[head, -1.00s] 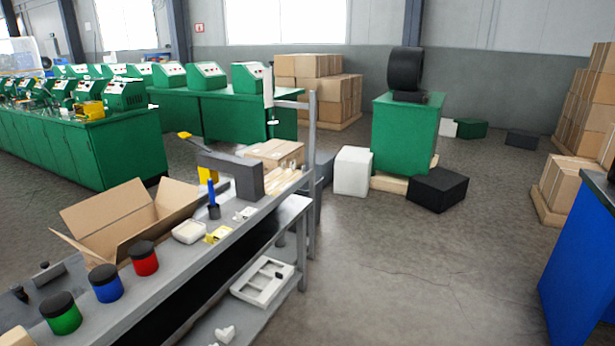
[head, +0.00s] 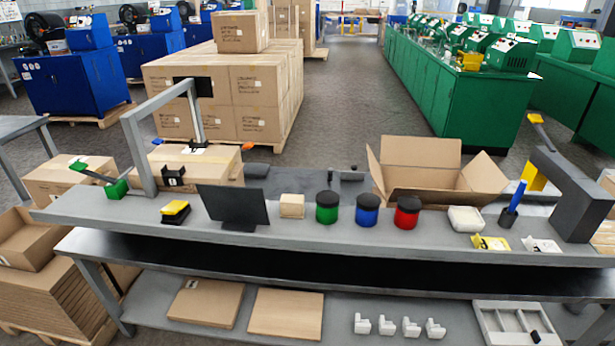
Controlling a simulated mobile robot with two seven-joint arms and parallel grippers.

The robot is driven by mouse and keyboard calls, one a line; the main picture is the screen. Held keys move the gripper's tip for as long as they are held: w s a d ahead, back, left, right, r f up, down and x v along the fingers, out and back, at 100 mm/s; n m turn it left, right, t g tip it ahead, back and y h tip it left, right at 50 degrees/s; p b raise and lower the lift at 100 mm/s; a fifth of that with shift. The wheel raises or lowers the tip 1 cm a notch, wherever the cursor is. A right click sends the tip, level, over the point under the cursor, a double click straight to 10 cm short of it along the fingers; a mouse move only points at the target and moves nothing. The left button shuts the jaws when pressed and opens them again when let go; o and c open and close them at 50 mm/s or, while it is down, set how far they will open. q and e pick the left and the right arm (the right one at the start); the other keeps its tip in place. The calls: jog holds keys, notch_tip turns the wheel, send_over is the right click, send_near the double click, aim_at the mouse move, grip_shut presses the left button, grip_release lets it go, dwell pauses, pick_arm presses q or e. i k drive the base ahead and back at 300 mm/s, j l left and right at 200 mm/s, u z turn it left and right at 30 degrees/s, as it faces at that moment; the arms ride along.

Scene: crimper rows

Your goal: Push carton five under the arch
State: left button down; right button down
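A grey arch (head: 160,102) stands at the left end of the bench. A closed brown carton (head: 222,165) sits at the arch, partly behind its near post; I cannot tell how far under it is. An open carton (head: 420,152) with raised flaps stands farther right, behind the row of jars. No number is readable on either, so I cannot tell which is carton five. Another dark grey bridge-shaped piece (head: 575,195) stands at the bench's right end. Neither of my grippers is in view.
The grey bench (head: 330,238) holds a dark screen (head: 232,205), a green jar (head: 327,207), a blue jar (head: 367,210), a red jar (head: 407,212) and a white tray (head: 465,219). Stacked cartons (head: 262,90) stand behind. The aisle beyond is clear.

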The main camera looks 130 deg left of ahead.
aim_at(213, 164)
jog(key=z, duration=5.45)
